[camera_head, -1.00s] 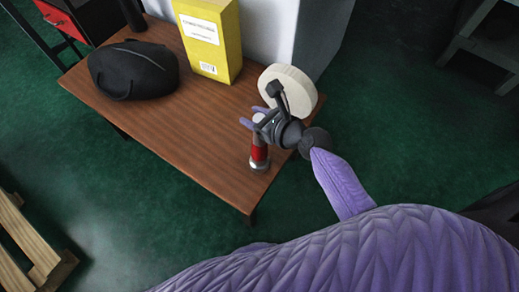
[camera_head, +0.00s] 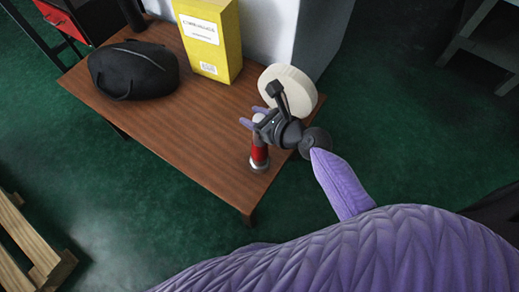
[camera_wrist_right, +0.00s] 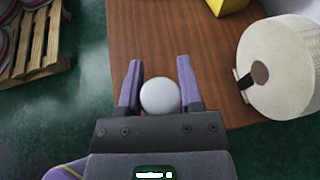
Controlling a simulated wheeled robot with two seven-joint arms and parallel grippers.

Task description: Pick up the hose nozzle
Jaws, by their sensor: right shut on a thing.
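The hose nozzle (camera_head: 259,156) stands upright near the right front corner of the wooden table (camera_head: 190,150). It has a red body and a silvery base ring; its pale round top shows in the right wrist view (camera_wrist_right: 160,97). My right gripper (camera_head: 255,117) reaches in from the right and is shut on the nozzle's upper part. In the right wrist view, the two purple fingers (camera_wrist_right: 160,90) stand on either side of the round top. The nozzle's base appears to be at the tabletop. My left gripper is not in view.
A yellow box (camera_head: 210,40) and a black bag (camera_head: 133,70) are farther back on the table. A wooden pallet (camera_head: 30,240) lies on the green floor at left. The table's front left is clear.

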